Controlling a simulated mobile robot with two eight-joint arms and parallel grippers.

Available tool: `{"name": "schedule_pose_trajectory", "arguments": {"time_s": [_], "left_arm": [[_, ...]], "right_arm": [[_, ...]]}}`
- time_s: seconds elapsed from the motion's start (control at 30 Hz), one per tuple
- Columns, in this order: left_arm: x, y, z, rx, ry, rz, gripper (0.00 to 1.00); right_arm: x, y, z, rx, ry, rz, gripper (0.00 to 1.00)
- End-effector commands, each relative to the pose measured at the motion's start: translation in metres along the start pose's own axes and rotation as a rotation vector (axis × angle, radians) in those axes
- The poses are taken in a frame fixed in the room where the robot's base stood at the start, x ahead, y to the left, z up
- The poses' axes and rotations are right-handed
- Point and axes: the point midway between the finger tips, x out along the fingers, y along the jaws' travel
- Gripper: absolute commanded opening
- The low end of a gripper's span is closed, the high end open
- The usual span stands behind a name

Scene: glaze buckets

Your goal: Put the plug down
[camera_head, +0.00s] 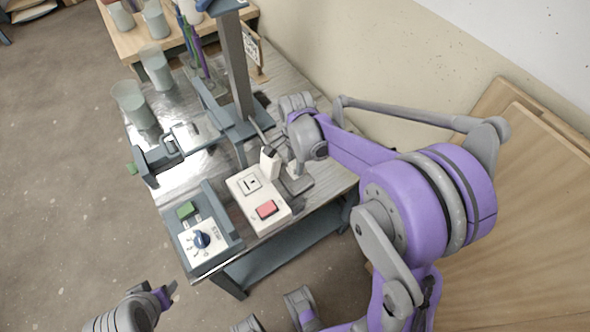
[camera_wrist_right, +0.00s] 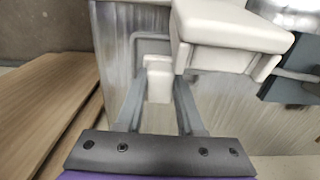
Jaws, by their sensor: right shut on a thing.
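The white plug (camera_wrist_right: 158,82) sits between the two fingers of my right gripper (camera_wrist_right: 158,100) in the right wrist view, and the gripper is shut on it. In the head view a small white upright body with a dark top, which looks like the plug (camera_head: 269,165), is at the back right edge of the white socket box (camera_head: 247,185). My right gripper (camera_head: 284,172) is beside it, partly hidden by its own wrist. I cannot tell whether the plug touches the table. My left gripper (camera_head: 168,292) is at the lower left, off the table, its fingers unclear.
The socket box has a red switch (camera_head: 267,209). A grey post (camera_head: 235,75) rises behind. Grey buckets (camera_head: 133,104) stand at the far left of the bench. A wall and leaning boards (camera_head: 540,165) are on the right.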

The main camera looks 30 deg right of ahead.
Motion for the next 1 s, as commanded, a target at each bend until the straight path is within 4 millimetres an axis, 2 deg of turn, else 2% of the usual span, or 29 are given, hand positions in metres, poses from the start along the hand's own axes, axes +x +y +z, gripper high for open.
{"name": "schedule_pose_trajectory", "arguments": {"time_s": [0.23, 0.6, 0.63, 0.7, 0.8, 1.0], "left_arm": [[0.004, 0.000, 0.003, 0.000, -0.001, 0.000, 0.50], [0.007, 0.000, 0.004, 0.000, -0.003, 0.000, 0.50], [0.007, 0.000, 0.004, 0.000, -0.002, 0.000, 0.50], [0.006, 0.000, 0.004, 0.000, -0.002, 0.000, 0.50], [0.006, 0.000, 0.004, 0.000, -0.002, 0.000, 0.50], [0.006, 0.000, 0.004, 0.000, -0.002, 0.000, 0.50]], "right_arm": [[0.033, 0.000, 0.000, -0.001, 0.000, 0.000, 0.00], [0.037, 0.000, 0.000, -0.001, 0.000, 0.000, 0.00], [0.037, 0.000, 0.000, -0.001, 0.000, 0.000, 0.40], [0.036, 0.000, 0.000, -0.001, 0.000, 0.000, 0.53], [0.036, 0.000, 0.000, -0.001, 0.000, 0.000, 0.67], [0.036, 0.000, 0.000, -0.001, 0.000, 0.000, 0.67]]}}
